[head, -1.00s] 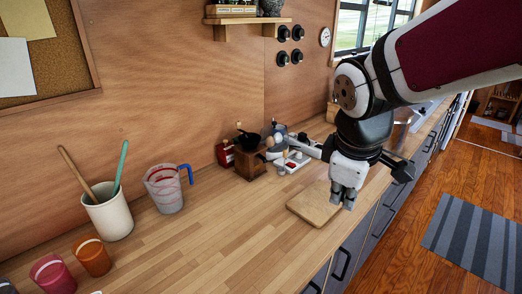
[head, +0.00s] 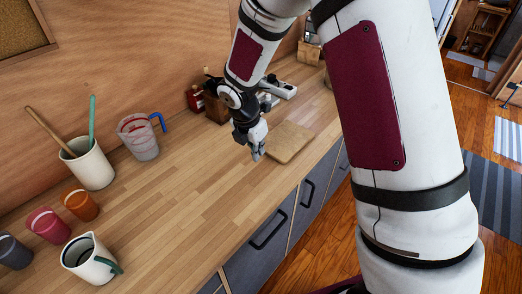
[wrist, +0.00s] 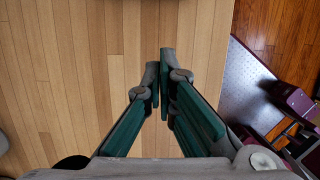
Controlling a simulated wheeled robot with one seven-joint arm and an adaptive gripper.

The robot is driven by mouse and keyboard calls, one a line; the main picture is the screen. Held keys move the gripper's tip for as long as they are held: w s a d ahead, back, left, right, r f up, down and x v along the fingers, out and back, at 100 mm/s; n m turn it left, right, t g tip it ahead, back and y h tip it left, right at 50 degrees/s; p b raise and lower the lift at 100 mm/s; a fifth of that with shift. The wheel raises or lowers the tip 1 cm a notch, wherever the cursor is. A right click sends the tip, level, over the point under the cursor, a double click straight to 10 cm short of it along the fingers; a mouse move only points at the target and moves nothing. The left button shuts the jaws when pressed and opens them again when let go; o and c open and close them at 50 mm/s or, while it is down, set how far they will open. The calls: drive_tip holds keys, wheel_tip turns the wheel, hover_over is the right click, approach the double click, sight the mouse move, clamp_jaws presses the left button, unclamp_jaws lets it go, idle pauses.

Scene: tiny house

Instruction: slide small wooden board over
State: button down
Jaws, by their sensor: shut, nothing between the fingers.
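The small wooden board (head: 289,142) lies flat on the wooden counter near its front edge in the head view. My gripper (head: 257,156) is shut and empty. It is pointed down at the left end of the board, low over the counter. I cannot tell whether the fingertips touch the board. In the wrist view the closed fingers (wrist: 161,72) are over bare counter planks, and the board does not show there.
A glass measuring cup (head: 139,137), a utensil crock (head: 89,164), several cups and a white pitcher (head: 87,258) stand to the left. A wooden grinder (head: 214,106) stands behind my gripper. Counter left of the board is clear. The front edge drops to grey drawers (head: 263,238).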

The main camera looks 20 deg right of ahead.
sight(271, 162)
drive_tip(key=p+x, duration=0.1)
drive_tip(key=x, duration=0.7)
drive_tip(key=shift+d+f, duration=0.25)
drive_tip(key=shift+f, duration=0.1)
drive_tip(key=shift+w+d+r+p, duration=0.1)
drive_tip(key=shift+w+d+p, duration=0.05)
drive_tip(key=shift+w+d, duration=0.3)
drive_tip(key=shift+w+d+r+p, duration=0.15)
drive_tip(key=shift+w+d, duration=0.15)
drive_tip(key=shift+d, duration=0.3)
drive_tip(key=shift+w+d+f, duration=0.15)
drive_tip(key=shift+w+d, duration=0.25)
drive_tip(key=shift+d, duration=0.05)
drive_tip(key=shift+w, duration=0.1)
drive_tip(key=shift+w+d, duration=0.25)
drive_tip(key=shift+d, duration=0.1)
drive_tip(key=w+d+b, duration=0.3)
drive_tip(key=w+d, duration=0.1)
drive_tip(key=d, duration=0.2)
drive_tip(key=w+d+b, duration=0.4)
drive_tip(key=w+d, duration=0.1)
drive_tip(key=d, duration=0.1)
drive_tip(key=w+d+b, duration=0.3)
drive_tip(key=w+d, duration=0.1)
drive_tip(key=d, duration=0.3)
drive_tip(key=shift+w+f+b, duration=0.1)
drive_tip(key=shift+w+b, duration=0.05)
drive_tip(key=shift+b, duration=0.15)
drive_tip(key=shift+w+d, duration=0.15)
drive_tip(key=shift+d, duration=0.1)
